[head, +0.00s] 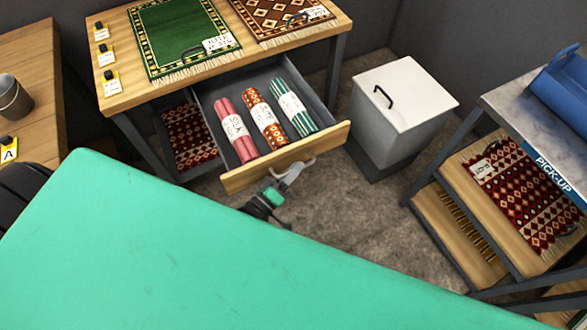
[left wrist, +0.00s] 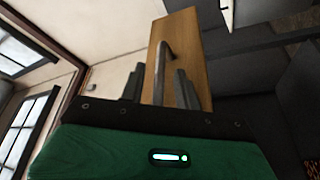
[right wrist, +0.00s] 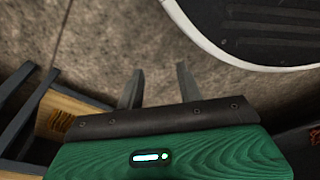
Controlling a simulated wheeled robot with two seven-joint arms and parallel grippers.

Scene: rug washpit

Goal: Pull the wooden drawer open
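The wooden drawer (head: 284,161) under the workbench stands pulled well out, with its inside in view. Three rolled rugs lie in it: pink (head: 235,130), orange patterned (head: 264,119) and green striped (head: 293,105). A metal bar handle (head: 300,168) is on its front; it also shows in the left wrist view (left wrist: 166,52). My left gripper (head: 288,176) is at the handle. In the left wrist view its fingers stand apart on either side of the bar, with visible gaps. My right gripper (right wrist: 157,78) is open and empty above the floor, out of the head view.
The workbench top (head: 115,88) bears a green rug (head: 180,40) and a brown rug (head: 283,18). A white lidded bin (head: 400,105) stands right of the drawer. A pick-up rack (head: 490,215) is at far right. Floor (head: 345,205) between is clear.

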